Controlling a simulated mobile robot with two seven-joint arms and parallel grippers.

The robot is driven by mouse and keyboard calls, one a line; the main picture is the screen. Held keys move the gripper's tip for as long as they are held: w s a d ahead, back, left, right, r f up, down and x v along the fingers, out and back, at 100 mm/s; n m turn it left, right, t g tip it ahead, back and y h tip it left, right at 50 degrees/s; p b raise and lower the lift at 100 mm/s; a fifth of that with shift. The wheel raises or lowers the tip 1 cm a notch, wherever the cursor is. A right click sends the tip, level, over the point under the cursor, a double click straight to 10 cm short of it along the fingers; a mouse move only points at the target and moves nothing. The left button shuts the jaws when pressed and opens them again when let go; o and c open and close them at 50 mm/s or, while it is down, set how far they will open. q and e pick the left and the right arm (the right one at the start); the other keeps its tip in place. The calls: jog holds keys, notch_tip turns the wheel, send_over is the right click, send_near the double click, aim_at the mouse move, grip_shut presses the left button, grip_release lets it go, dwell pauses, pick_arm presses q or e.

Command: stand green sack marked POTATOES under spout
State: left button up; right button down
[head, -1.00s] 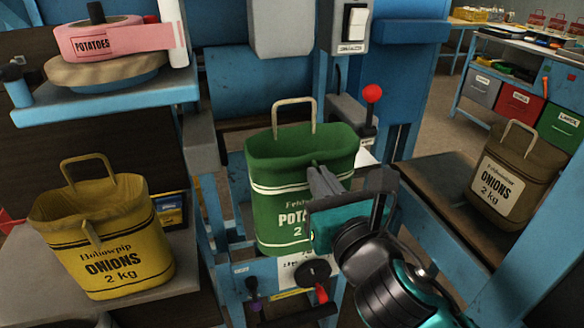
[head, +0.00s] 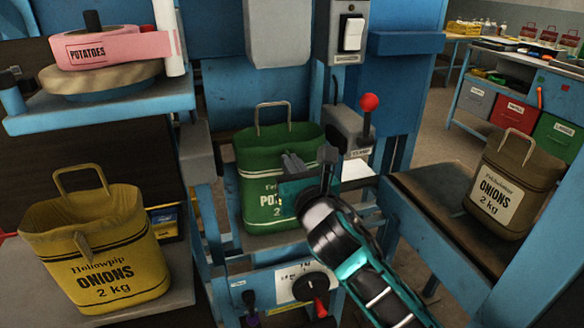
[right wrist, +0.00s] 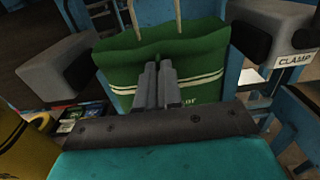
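The green sack marked POTATOES (head: 255,165) stands upright, mouth up and wire handle raised, below the grey spout (head: 278,35) in the blue frame. It also shows in the right wrist view (right wrist: 205,60), between two grey clamp pads. My right gripper (head: 290,165) is at the sack's front, covering part of the lettering. In the right wrist view its fingers (right wrist: 158,85) are close together against the front cloth, shut on the sack; the exact pinched part is hidden. I cannot tell whether the sack's bottom rests on the blue ledge. My left gripper is not in view.
A yellow ONIONS sack (head: 100,250) stands on the left shelf, a brown ONIONS sack (head: 510,185) on the right one. A red-knobbed lever (head: 369,103) rises right of the green sack. A pink POTATOES tape roll (head: 105,45) lies upper left.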

jog(key=shift+f, duration=0.1)
jog(key=c, duration=1.3)
grip_release()
